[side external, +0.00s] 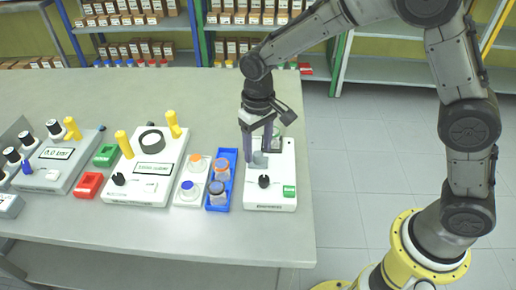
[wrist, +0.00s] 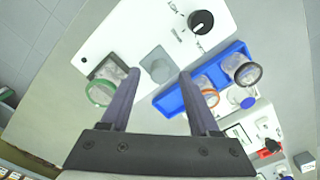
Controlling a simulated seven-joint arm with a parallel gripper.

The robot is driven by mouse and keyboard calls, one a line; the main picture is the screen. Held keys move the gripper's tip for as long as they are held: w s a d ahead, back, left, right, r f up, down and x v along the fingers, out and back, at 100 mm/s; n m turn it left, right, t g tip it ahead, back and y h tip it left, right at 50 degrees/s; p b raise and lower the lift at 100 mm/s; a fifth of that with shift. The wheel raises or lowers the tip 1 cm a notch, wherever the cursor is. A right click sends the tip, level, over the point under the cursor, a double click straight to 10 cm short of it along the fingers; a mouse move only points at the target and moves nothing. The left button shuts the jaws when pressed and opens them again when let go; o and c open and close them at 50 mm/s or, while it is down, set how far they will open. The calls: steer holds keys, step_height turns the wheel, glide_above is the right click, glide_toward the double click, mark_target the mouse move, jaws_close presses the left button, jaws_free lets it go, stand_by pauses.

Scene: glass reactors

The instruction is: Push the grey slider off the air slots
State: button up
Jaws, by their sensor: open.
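A white box (side external: 280,180) with a black knob and a green display stands near the right end of the bench. A small grey piece (side external: 260,159) sits on its top, and it also shows in the wrist view (wrist: 157,67). It may be the grey slider; I cannot tell for sure. No air slots can be made out. My gripper (side external: 256,153) points down over the box, open, with its fingers on either side of the grey piece. In the wrist view the open fingers (wrist: 159,77) frame the grey piece. I cannot tell whether they touch it.
A green-rimmed glass jar (wrist: 101,91) is close beside one finger. A blue rack (side external: 210,205) with vials stands left of the box. A white holder (side external: 181,200) with capped bottles and a device with yellow handles (side external: 152,180) are further left. The bench's right edge is near.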

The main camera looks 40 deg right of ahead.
steer(key=shift+f, duration=0.4)
steer(key=shift+c, duration=0.2)
jaws_close()
steer(key=shift+r, duration=0.1)
stand_by(1.0)
